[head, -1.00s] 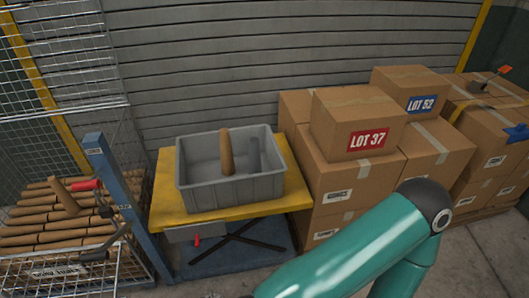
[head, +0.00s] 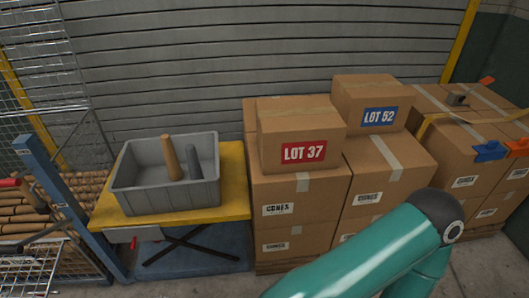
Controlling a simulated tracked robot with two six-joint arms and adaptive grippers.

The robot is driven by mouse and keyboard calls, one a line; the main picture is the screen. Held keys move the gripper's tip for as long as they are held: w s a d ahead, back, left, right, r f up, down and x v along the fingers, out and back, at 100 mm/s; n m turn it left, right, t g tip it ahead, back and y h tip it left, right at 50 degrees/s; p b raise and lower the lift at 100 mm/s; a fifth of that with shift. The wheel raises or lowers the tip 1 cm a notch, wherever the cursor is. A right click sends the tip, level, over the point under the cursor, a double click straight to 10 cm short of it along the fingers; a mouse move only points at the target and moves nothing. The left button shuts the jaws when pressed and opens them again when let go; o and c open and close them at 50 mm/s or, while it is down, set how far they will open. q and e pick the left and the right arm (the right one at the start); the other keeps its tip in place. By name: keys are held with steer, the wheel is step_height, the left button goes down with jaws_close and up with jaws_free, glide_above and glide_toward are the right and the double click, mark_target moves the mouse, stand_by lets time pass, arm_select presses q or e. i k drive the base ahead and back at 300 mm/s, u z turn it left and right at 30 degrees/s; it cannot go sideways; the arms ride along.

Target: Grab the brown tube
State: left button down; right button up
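A brown tube (head: 171,157) stands tilted in a grey bin (head: 164,200), its upper end rising above the rim. A grey tube (head: 194,163) leans in the bin to its right. The bin sits on a yellow lift table (head: 232,190). More brown tubes (head: 20,215) lie stacked in a wire cage at the far left. A teal arm link of mine crosses the lower right. Neither gripper shows in the head view, so I cannot see whether they hold anything.
Stacked cardboard boxes (head: 300,150) marked LOT 37 and LOT 52 stand right of the table. A blue post (head: 62,200) stands between the wire cage and the table. A grey slatted shutter (head: 250,50) closes the back. Orange and blue items (head: 488,150) sit on the boxes at right.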

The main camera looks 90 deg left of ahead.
mark_target(174, 171)
steer(key=z, duration=0.5)
steer(key=i, duration=0.2)
steer(key=u, duration=2.75)
steer(key=i, duration=0.2)
steer(key=u, duration=1.95)
steer(key=k, duration=0.55)
steer(key=u, duration=0.35)
steer(key=i, duration=1.65)
steer(key=z, duration=0.4)
